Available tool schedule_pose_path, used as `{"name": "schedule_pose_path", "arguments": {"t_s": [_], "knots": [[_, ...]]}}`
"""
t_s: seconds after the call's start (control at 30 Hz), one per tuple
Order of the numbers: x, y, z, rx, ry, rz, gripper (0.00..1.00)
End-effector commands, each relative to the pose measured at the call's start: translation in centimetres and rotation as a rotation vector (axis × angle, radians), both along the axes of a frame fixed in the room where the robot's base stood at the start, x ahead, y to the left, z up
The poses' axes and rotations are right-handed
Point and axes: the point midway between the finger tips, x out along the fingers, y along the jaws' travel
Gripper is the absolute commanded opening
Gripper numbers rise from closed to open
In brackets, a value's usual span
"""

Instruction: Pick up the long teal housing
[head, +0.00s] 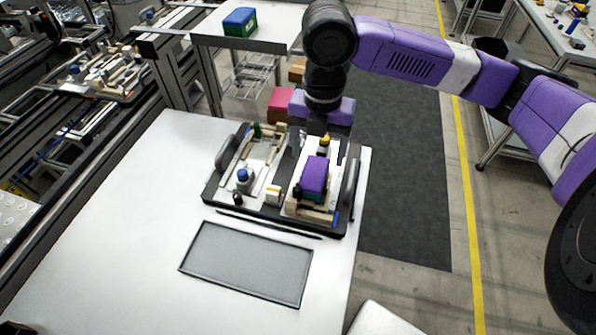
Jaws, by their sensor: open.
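A black pallet (222,201) with two grey handles stands on the white table and holds several parts. On its right half, a purple block (314,174) sits over a dark teal part (311,197), of which only a lower edge shows. This may be the long teal housing; I cannot tell its full length. My gripper (312,142) points down over the back of the pallet, behind the purple block and apart from it. It is open, and its fingertips are small and hard to make out. I see nothing held in it.
An empty grey tray (247,264) lies in front of the pallet. A blue-capped bottle (243,177) stands on the pallet's left half. A green and blue box (239,22) sits on the back table. The white table (120,220) is clear at left.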

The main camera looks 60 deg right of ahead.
Motion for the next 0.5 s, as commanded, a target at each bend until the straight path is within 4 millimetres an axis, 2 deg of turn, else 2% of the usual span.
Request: {"name": "schedule_pose_path", "arguments": {"t_s": [0.37,0.5], "knots": [[0.0,0.1,-3.2,0.002,0.002,0.001,0.75],[0.1,0.1,-5.2,0.003,0.003,0.000,0.75]]}}
